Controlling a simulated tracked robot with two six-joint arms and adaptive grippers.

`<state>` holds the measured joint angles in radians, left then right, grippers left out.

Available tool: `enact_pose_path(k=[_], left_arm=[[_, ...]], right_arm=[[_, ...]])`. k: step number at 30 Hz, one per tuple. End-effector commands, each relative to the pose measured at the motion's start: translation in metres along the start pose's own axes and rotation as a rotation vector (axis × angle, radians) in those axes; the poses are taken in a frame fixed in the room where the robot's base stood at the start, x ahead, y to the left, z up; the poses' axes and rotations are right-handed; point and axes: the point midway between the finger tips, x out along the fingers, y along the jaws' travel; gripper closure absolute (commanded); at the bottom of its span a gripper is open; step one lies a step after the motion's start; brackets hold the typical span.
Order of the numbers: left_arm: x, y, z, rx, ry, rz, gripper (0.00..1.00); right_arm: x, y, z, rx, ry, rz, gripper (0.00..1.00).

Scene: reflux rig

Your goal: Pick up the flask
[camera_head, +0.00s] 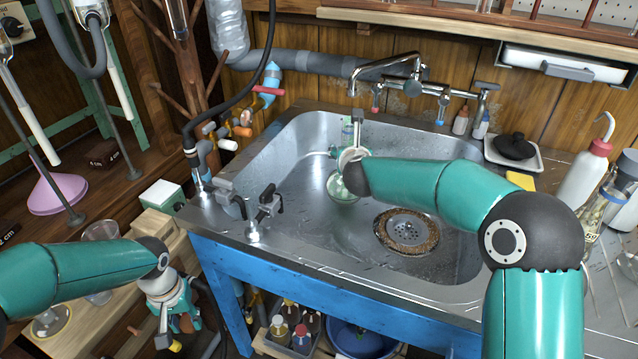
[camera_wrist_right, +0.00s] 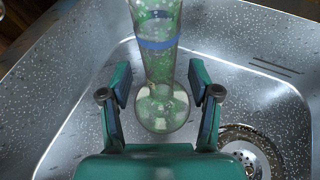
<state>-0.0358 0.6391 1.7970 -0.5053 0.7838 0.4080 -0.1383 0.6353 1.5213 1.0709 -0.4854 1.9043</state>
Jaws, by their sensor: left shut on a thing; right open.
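A clear glass flask with a blue band and a greenish look stands in the steel sink (camera_head: 305,215). Its rounded lower end (camera_head: 343,188) shows in the head view, and its middle is hidden by my right gripper (camera_head: 350,160). In the right wrist view the flask (camera_wrist_right: 160,75) rises between the open fingers of my right gripper (camera_wrist_right: 160,100), with a gap on each side. My left gripper (camera_head: 178,305) is low at the left, beside the blue sink frame. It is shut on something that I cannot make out.
A round drain (camera_head: 407,230) lies right of the flask. Taps (camera_head: 390,75) overhang the sink's back edge, and small valves (camera_head: 255,205) stand on its left rim. A white wash bottle (camera_head: 583,178) and a black-lidded dish (camera_head: 515,147) stand at the right.

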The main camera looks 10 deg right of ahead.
Motion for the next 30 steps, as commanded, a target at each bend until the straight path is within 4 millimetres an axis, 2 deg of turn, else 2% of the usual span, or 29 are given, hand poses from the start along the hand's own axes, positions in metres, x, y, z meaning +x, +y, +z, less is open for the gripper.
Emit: enact_pose_path(k=[5,13,24,30], left_arm=[[-0.003,-0.001,0.0,-0.002,0.0,0.0,0.98],[-0.003,-0.002,0.001,-0.004,0.0,0.0,0.98],[-0.003,-0.002,0.001,-0.004,0.0,0.0,0.98],[-0.003,-0.002,0.001,-0.004,0.0,0.0,0.98]], right_arm=[[0.02,0.001,0.0,0.001,0.001,0.0,0.38],[0.022,0.002,0.0,0.0,0.0,0.002,0.38],[0.022,0.002,0.0,0.0,0.0,0.003,1.0],[0.022,0.002,0.0,0.0,0.0,0.003,1.0]])
